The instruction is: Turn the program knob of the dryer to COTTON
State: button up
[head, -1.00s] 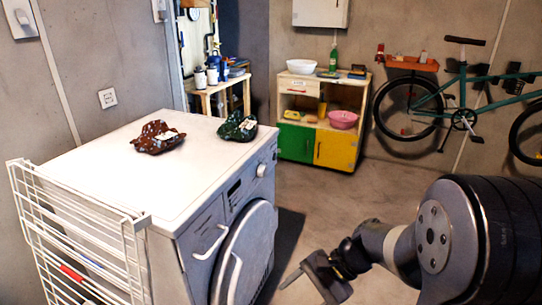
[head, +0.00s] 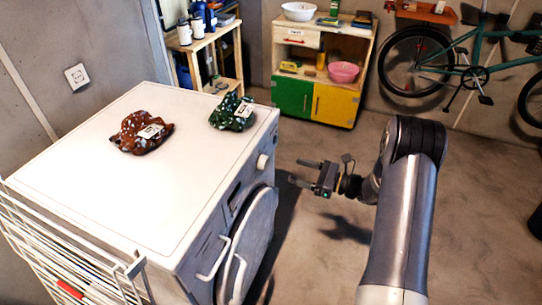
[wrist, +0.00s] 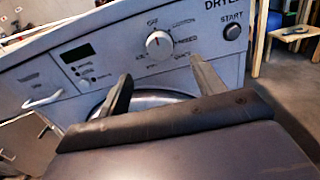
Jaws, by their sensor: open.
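The dryer (head: 225,215) is a white front-loader at the left of the head view. Its round white program knob (head: 262,161) sits at the right end of the front panel. The knob's exact pointing is too small to tell. My gripper (head: 302,173) is open and empty, a short way in front of the panel, apart from the knob. In the wrist view its fingers (wrist: 160,72) spread below and either side of the knob.
The START button (wrist: 232,32) is right of the knob. The dryer's round door (head: 250,250) is below the panel. Two patterned bundles, brown (head: 142,131) and green (head: 232,113), lie on top. A white drying rack (head: 60,260) stands front left.

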aim_at(267, 162)
jog(key=x, duration=1)
jog(key=shift+s, duration=0.1)
jog(key=shift+c, duration=0.4)
jog(key=c, duration=0.9)
jog(key=shift+o, duration=0.2)
jog(key=shift+m, duration=0.3)
jog(key=m+p, duration=0.1)
jog(key=m, duration=0.3)
jog(key=shift+f+m+p, duration=0.1)
jog(key=shift+m+p, duration=0.4)
jog(key=shift+m, duration=2)
jog(key=shift+w, duration=0.25)
